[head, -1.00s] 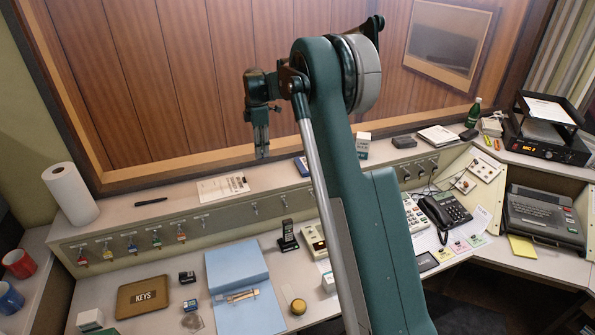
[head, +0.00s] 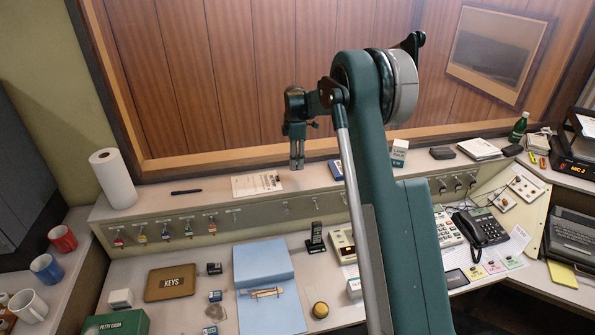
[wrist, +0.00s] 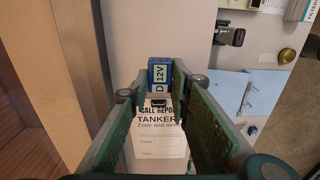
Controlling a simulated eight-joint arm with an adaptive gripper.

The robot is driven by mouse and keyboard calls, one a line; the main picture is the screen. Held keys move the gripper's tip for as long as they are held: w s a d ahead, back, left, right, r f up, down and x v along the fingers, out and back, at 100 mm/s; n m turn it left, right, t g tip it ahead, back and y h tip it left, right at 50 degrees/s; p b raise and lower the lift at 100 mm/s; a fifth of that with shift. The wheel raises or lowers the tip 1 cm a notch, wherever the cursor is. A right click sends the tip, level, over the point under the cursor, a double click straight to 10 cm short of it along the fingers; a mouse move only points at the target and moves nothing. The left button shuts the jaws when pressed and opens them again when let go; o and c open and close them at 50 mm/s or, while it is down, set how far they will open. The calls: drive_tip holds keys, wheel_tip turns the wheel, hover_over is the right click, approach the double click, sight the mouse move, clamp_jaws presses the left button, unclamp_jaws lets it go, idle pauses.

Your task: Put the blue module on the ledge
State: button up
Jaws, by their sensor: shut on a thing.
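The blue module (wrist: 160,74), with a pale label reading 12V, shows between the finger ends in the wrist view. My gripper (head: 297,166) is shut on it and points down over the ledge (head: 215,208). In the head view the fingers hide most or all of the module, so its gap above the ledge is hard to judge. In the wrist view my gripper (wrist: 161,82) has the printed call report sheet (wrist: 158,145) below it.
Below are a blue folder (head: 263,262) and a handset (head: 316,238). Bare ledge shows left of the sheet.

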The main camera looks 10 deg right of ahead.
drive_tip(key=shift+f, duration=0.5)
drive_tip(key=shift+f, duration=1.85)
drive_tip(key=shift+f, duration=0.15)
drive_tip(key=o, duration=0.9)
wheel_tip(320, 180, up, 12)
drive_tip(key=shift+r, duration=0.2)
